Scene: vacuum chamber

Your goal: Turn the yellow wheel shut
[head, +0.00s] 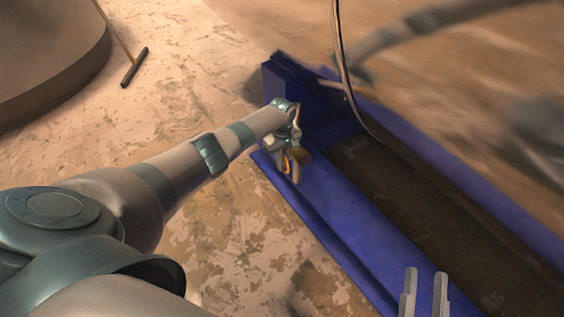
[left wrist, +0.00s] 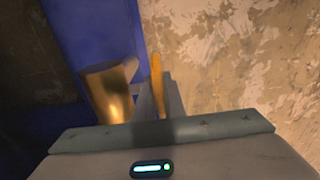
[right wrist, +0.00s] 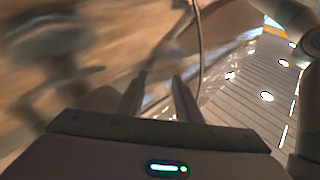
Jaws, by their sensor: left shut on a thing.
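The yellow wheel (left wrist: 157,72) shows edge-on as a thin yellow-orange bar between my left fingers in the left wrist view. In the head view only a small yellow bit of it shows, beside the blue frame. My left gripper (head: 293,167) is shut on the wheel. A brass-coloured cylinder (left wrist: 108,92) is just left of the fingers in the left wrist view, against the blue frame. My right gripper (head: 424,292) is at the bottom of the head view, its two fingers apart. It also shows empty in the right wrist view (right wrist: 158,90).
The long blue frame (head: 335,215) runs diagonally around a dark brown panel (head: 420,215). A dark cable (head: 345,75) hangs past the frame's far end. A blurred, shiny brown surface lies at right. A T-handled tool (head: 134,67) rests on the patchy floor at upper left.

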